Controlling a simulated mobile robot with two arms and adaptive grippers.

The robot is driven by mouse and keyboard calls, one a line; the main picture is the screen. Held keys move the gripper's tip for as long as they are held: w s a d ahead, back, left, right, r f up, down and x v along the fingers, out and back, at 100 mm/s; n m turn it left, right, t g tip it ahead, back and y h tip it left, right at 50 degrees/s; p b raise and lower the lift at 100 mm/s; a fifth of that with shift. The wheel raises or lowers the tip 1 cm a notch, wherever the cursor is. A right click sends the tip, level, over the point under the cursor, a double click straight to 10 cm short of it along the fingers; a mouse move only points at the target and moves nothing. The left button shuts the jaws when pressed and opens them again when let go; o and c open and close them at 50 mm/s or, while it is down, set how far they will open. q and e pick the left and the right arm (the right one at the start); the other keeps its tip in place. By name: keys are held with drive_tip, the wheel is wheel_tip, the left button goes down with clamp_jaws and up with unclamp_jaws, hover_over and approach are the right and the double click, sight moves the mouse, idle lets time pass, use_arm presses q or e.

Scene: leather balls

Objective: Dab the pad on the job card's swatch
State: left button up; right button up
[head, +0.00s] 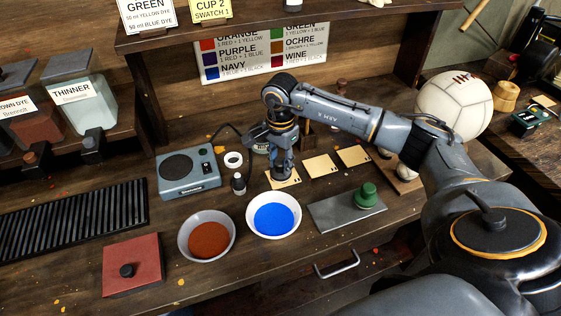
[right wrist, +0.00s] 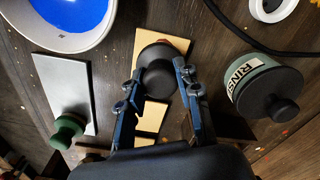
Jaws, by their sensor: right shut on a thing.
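My right gripper (head: 282,172) points down over the nearest of three tan cards (head: 291,183) in the head view. In the right wrist view its fingers (right wrist: 159,84) are shut on a pad with a round dark knob (right wrist: 157,56). The pad is over the same tan card, which shows in this view (right wrist: 143,42). A brownish edge shows beside the knob; I cannot tell whether it is pad or colour on the card. Whether the pad touches the card is hidden. The job card reading "CUP 2 SWATCH 1" (head: 211,9) stands on the shelf. My left gripper is out of view.
A blue-filled bowl (head: 273,232) and a red-brown-filled bowl (head: 206,252) stand in front. A grey plate (head: 330,213) carries a green-knobbed pad (head: 366,195). A scale (head: 187,176), a small bottle (head: 239,184) and a rinse jar (right wrist: 262,88) stand close by.

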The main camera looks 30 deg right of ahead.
idle(0.3)
drive_tip(key=shift+r+p, duration=1.9)
drive_tip(key=shift+r, duration=1.6)
